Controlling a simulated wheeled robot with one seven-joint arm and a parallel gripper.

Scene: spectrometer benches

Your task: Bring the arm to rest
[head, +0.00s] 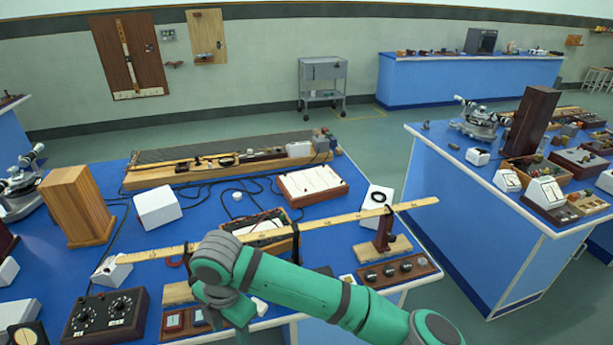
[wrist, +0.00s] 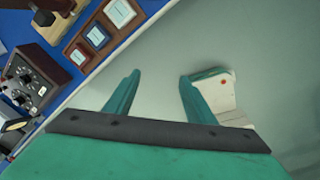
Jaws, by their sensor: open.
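My green arm crosses the lower middle of the head view and bends at a grey joint over the near edge of the blue bench (head: 98,276). In the wrist view my gripper (wrist: 160,90) is open, with its two green fingers apart. I see nothing held between the fingers, only pale floor beyond them. A white piece with a red dot (wrist: 222,90) shows beside the right finger; I cannot tell what it is. The bench edge and its instruments lie to the upper left of the fingers. In the head view the fingertips are not clearly visible.
A long wooden ruler (head: 335,219) spans the bench just behind my arm, near a wooden stand (head: 384,238). A black two-dial box (head: 105,315) sits left of my arm; it also shows in the wrist view (wrist: 38,78). A second bench (head: 480,215) stands right, across open floor.

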